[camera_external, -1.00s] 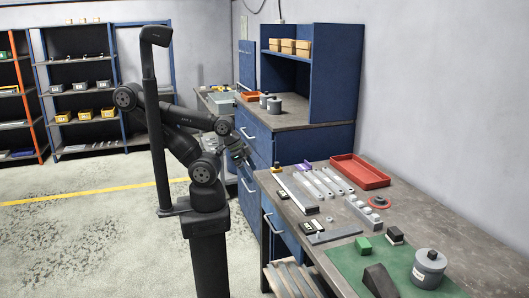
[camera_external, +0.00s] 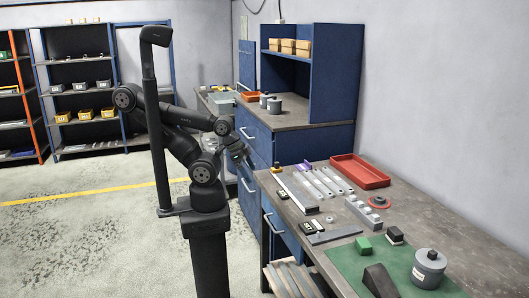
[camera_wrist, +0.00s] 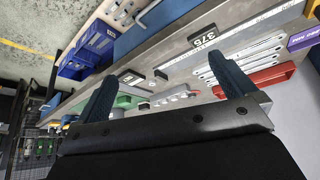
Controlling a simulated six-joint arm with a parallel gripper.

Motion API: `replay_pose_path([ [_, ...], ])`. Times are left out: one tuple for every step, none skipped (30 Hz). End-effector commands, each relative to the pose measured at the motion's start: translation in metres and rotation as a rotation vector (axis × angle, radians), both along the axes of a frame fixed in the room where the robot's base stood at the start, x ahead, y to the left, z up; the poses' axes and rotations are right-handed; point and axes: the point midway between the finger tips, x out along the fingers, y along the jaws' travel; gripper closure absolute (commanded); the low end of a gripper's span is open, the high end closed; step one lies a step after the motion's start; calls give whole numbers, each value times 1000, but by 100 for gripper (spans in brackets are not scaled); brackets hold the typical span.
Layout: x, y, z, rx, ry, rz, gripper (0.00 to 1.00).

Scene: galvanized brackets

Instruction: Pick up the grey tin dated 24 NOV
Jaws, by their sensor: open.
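A grey lidded tin (camera_external: 428,268) with a pale label stands upright on the green mat (camera_external: 347,262) at the near right of the bench. Two more grey tins, one in front (camera_external: 274,105) and one behind (camera_external: 264,100), stand on the farther worktop. The dates are too small to read, so I cannot tell which tin says 24 NOV. My gripper (camera_external: 240,152) is beside the far end of the near bench, well away from the tin on the mat. In the wrist view, my gripper (camera_wrist: 168,88) has its fingers wide apart with nothing held between them.
A red tray (camera_external: 360,172) lies at the bench's back. Metal bars (camera_external: 318,184), a grey block with knobs (camera_external: 363,212), a green block (camera_external: 363,246) and a dark wedge (camera_external: 380,281) lie on the bench. A tall blue cabinet (camera_external: 333,75) stands behind the farther worktop.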

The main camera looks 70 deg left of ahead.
Motion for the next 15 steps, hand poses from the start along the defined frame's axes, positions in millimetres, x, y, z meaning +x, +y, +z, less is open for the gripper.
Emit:
replay_pose_path([
  [0, 0, 0, 0, 0, 0, 0],
  [0, 0, 0, 0, 0, 0, 0],
  [0, 0, 0, 0, 0, 0, 0],
  [0, 0, 0, 0, 0, 0, 0],
  [0, 0, 0, 0, 0, 0, 0],
  [0, 0, 0, 0, 0, 0, 0],
  [0, 0, 0, 0, 0, 0, 0],
  [0, 0, 0, 0, 0, 0, 0],
  [0, 0, 0, 0, 0, 1, 0],
  [0, 0, 1, -1, 0, 2, 0],
  [1, -1, 2, -3, 3, 6, 0],
  [4, -3, 5, -10, 6, 13, 0],
  [6, -5, 8, -16, 10, 23, 0],
  [9, -7, 12, -24, 16, 34, 0],
  [15, -11, 19, -40, 26, 56, 0],
])
